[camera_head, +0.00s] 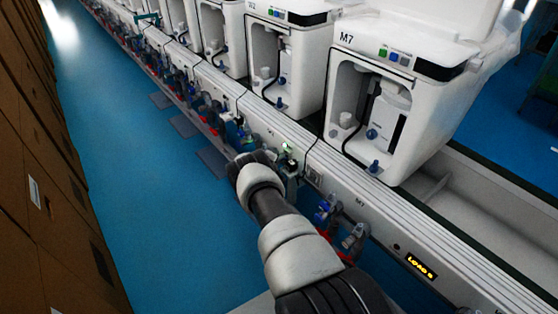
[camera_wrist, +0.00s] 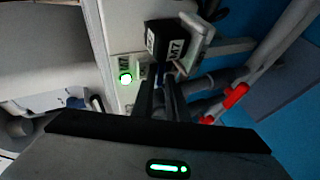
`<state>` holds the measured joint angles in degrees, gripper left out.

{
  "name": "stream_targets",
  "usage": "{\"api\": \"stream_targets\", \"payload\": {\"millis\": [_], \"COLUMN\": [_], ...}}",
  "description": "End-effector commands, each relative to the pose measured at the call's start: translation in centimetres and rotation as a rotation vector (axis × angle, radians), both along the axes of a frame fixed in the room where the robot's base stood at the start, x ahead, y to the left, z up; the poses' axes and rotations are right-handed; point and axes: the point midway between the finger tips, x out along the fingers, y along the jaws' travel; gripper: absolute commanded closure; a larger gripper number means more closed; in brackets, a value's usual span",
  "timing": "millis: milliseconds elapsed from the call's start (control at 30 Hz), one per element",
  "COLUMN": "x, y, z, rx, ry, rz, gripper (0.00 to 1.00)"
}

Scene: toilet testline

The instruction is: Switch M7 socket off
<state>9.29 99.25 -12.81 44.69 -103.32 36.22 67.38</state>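The M7 socket is a black box (camera_wrist: 165,42) with white M7 labels, fixed to the pale rail (camera_head: 330,180) below the machines. A round green light (camera_wrist: 125,77) glows beside an M7 label to its left in the wrist view. It also shows in the head view as a small green spot (camera_head: 286,147). My gripper (camera_wrist: 163,80) points at the rail just below the black box in the wrist view. Its two dark fingers stand close together with a narrow gap. Whether they touch or hold anything is unclear. In the head view my wrist largely hides the gripper.
The white M7 machine (camera_head: 400,85) stands behind the rail, with similar machines in a row to its left. Valves and red-handled pipes (camera_head: 328,210) stick out below the rail. Brown boxes (camera_head: 45,190) line the left side. The blue floor (camera_head: 150,200) between is mostly clear.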

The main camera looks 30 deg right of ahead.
Motion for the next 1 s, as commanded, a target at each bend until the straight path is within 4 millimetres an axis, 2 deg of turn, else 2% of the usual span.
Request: {"api": "stream_targets", "payload": {"millis": [67, 267, 700, 1000], "x": [0.0, 0.0, 0.1, -0.1], "y": [0.0, 0.0, 0.1, 0.5], "z": [0.0, -0.1, -1.0, -1.1], "rx": [0.0, -0.009, -0.225, -0.249], "ry": [0.0, -0.001, -0.035, -0.035], "rz": [0.0, 0.0, 0.002, 0.0], "gripper": [1.0, 1.0, 1.0, 1.0]}}
